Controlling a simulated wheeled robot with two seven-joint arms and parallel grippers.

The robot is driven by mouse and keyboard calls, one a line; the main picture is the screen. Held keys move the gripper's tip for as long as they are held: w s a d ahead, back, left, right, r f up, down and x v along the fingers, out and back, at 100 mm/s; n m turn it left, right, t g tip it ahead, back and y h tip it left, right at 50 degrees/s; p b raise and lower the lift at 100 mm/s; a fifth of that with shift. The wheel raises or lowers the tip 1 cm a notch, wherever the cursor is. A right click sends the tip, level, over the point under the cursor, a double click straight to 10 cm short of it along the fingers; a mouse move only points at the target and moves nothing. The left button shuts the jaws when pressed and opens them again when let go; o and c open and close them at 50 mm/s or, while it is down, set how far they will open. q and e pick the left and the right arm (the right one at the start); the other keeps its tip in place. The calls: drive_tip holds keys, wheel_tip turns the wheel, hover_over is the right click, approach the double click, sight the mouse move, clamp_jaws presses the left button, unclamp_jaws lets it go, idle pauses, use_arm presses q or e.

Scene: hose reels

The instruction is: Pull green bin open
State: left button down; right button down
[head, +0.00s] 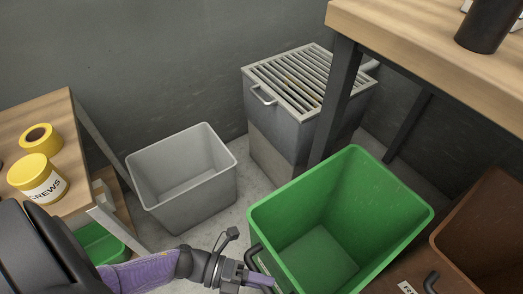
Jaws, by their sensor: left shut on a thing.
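The green bin (385,215) stands at the lower right, and I look down into its empty inside. Its dark handle (252,257) is on the near left side. My left gripper (262,280) reaches in from the lower left and is shut on this handle. The fingertips and the lower part of the handle are partly hidden at the bottom edge of the picture. My right gripper is not in view.
An empty grey bin (185,205) stands on the floor at left. A slatted metal box (290,95) stands behind. A brown bin (485,225) is right of the green one.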

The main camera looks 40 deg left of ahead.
use_arm(q)
drive_tip(key=c, duration=0.5)
unclamp_jaws()
drive_tip(key=shift+c, duration=0.2)
drive_tip(key=v, duration=1)
drive_tip(key=shift+p, duration=0.45)
